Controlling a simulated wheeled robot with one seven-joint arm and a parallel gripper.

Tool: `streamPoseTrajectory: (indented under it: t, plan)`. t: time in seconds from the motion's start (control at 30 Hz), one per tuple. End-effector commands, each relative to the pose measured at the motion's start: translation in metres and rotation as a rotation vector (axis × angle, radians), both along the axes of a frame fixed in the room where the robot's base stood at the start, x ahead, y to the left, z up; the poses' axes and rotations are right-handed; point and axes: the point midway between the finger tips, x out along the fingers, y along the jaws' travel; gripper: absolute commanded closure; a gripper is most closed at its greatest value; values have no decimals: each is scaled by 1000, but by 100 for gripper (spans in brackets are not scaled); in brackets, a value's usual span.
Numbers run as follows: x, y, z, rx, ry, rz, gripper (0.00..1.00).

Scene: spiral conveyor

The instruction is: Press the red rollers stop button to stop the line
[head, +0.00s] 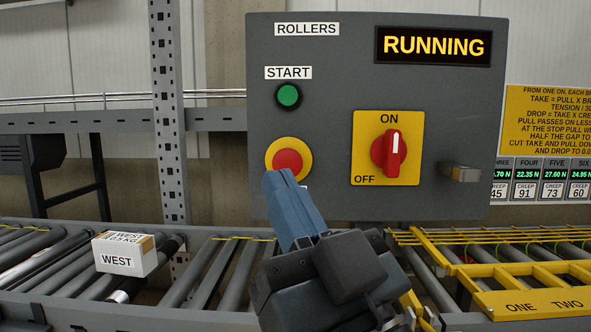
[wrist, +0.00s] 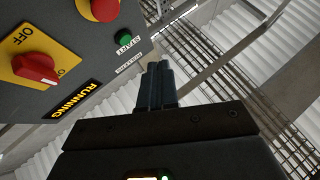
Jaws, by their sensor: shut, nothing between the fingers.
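The red stop button (head: 288,161) sits in a round yellow surround on the grey rollers panel (head: 330,90), below the green START button (head: 288,96). The panel's display (head: 433,46) reads RUNNING. My gripper (head: 280,178) is shut and empty. In the head view its blue fingertips overlap the lower edge of the yellow surround. In the wrist view the fingertips (wrist: 155,68) show apart from the red button (wrist: 104,8), which lies up and left at the top edge. The distance from fingertips to panel is hard to judge.
A red rotary switch (head: 390,153) on a yellow plate points to ON at the panel's right. A white box marked WEST (head: 122,254) lies on the roller conveyor (head: 35,255) at left. A yellow guard frame (head: 470,272) stands at right, below small displays.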

Motion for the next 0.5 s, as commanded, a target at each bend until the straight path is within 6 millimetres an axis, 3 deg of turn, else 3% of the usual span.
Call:
streamPoseTrajectory:
  t: [0.33,0.5]
  plan:
    - [3,0,-1,0,1,-1,100]
    - [16,-1,-1,0,0,-3,100]
